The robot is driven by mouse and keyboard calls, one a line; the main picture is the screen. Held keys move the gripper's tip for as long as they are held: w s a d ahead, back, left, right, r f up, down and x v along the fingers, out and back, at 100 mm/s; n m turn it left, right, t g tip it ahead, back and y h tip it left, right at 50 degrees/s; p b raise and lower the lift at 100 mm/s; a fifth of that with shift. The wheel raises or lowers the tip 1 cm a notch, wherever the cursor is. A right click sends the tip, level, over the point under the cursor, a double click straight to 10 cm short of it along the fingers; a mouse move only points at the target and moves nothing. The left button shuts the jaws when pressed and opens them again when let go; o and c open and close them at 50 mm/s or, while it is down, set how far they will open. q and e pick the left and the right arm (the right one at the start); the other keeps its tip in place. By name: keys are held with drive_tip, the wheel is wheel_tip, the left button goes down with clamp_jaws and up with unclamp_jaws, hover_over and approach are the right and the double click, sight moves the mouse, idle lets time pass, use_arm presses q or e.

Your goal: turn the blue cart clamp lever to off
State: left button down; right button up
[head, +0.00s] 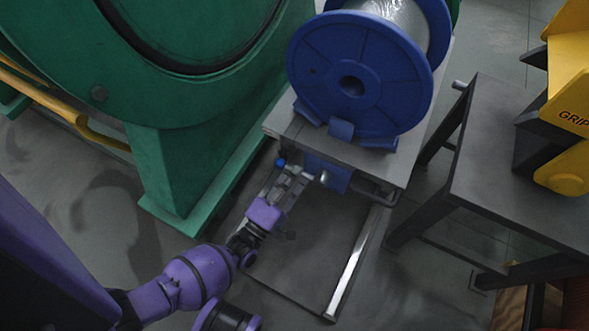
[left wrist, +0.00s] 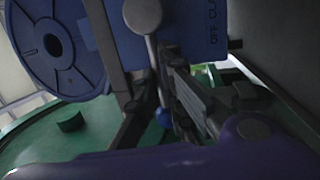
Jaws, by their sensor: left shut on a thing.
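The clamp lever has a grey round hub (left wrist: 142,14) and a thin rod ending in a blue ball knob (left wrist: 165,118). In the head view the knob (head: 280,162) is left of the hub (head: 323,177). My left gripper (head: 292,178) is shut on the lever, its fingers on both sides of the rod near the knob. My right gripper is out of view.
A blue reel (head: 335,100) of wire rests on the cart's grey top (head: 285,122). A dark table (head: 500,150) with a yellow gripper stand (head: 568,100) is at right.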

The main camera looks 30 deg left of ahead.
use_arm(q)
drive_tip(key=shift+w+a+f+n+t+y, duration=0.15)
drive_tip(key=shift+f+n+y, duration=0.2)
drive_tip(key=shift+n, duration=0.55)
drive_tip(key=shift+a+f+n+t+y, duration=0.15)
drive_tip(key=shift+f+n+y, duration=0.2)
drive_tip(key=shift+n, duration=0.55)
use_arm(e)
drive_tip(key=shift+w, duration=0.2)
use_arm(q)
drive_tip(key=shift+d+f, duration=0.1)
drive_tip(key=c, duration=1.8)
unclamp_jaws()
drive_tip(key=shift+c, duration=0.2)
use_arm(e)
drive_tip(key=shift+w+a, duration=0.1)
use_arm(q)
drive_tip(key=shift+s+d+f, duration=0.1)
drive_tip(key=shift+s+d, duration=0.05)
drive_tip(key=shift+s, duration=0.05)
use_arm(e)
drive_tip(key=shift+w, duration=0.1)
use_arm(q)
drive_tip(key=v, duration=1.1)
drive_tip(key=shift+s, duration=0.35)
drive_tip(key=shift+f, duration=0.15)
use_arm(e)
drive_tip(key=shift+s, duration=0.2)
